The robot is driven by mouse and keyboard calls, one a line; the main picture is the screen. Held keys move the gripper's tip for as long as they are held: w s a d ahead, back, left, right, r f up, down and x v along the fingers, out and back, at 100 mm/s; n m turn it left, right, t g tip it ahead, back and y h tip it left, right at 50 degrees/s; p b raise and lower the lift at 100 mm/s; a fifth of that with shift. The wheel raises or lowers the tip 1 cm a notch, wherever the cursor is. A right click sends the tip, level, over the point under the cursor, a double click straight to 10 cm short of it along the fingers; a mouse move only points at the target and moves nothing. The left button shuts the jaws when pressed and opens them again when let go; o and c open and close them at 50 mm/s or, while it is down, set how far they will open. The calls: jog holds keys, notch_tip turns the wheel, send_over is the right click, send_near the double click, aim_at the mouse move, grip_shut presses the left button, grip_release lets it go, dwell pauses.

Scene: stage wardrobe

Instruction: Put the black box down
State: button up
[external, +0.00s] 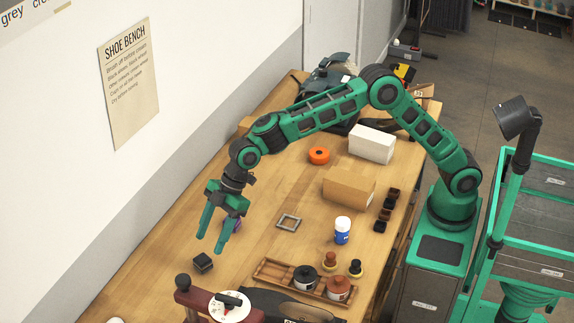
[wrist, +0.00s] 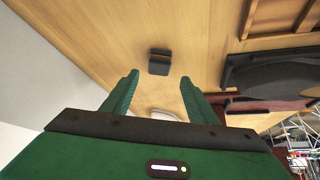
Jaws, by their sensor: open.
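A small black box (external: 203,262) sits on the wooden bench (external: 150,270), towards its near left part. In the wrist view the black box (wrist: 159,63) lies on the wood beyond the fingertips, in line with the gap between them. My gripper (external: 210,244) is open and empty, pointing down above the bench near the box. Its two green fingers also show in the wrist view (wrist: 159,78). The box looks apart from both fingers. The exact height of the fingertips over the bench is hard to tell.
A purple object (external: 238,226) is partly hidden behind my fingers. A grey square frame (external: 288,222) lies to the right. A wooden tray (external: 272,271) with tins, and a dark red device with a white dial (external: 229,307), stand nearer. Bare wood lies left of the box.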

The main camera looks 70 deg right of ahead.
jog(key=shift+v, duration=2.1)
jog(key=s+d+r+m+h, duration=0.1)
jog(key=s+d+m+h, duration=0.15)
jog(key=d, duration=1.15)
jog(key=s+d+r+m+h, duration=0.1)
jog(key=s+d+r+m, duration=0.15)
jog(key=d, duration=1.15)
jog(key=s+d+r+m+h, duration=0.15)
jog(key=d+m, duration=0.25)
jog(key=d, duration=1)
jog(key=s+d+f+m+h, duration=0.25)
jog(key=s+d+m, duration=0.35)
jog(key=s+d, duration=1.2)
jog(key=s+d+f+m+g, duration=0.1)
jog(key=s+d+f+m, duration=0.1)
jog(key=s, duration=0.7)
jog(key=s+d+f+m+g+y, duration=0.1)
jog(key=s+d+f+m, duration=0.1)
jog(key=s, duration=0.7)
jog(key=shift+s+d+f+m+g, duration=0.2)
jog(key=shift+f+m+g, duration=0.1)
jog(key=shift+f+m, duration=0.15)
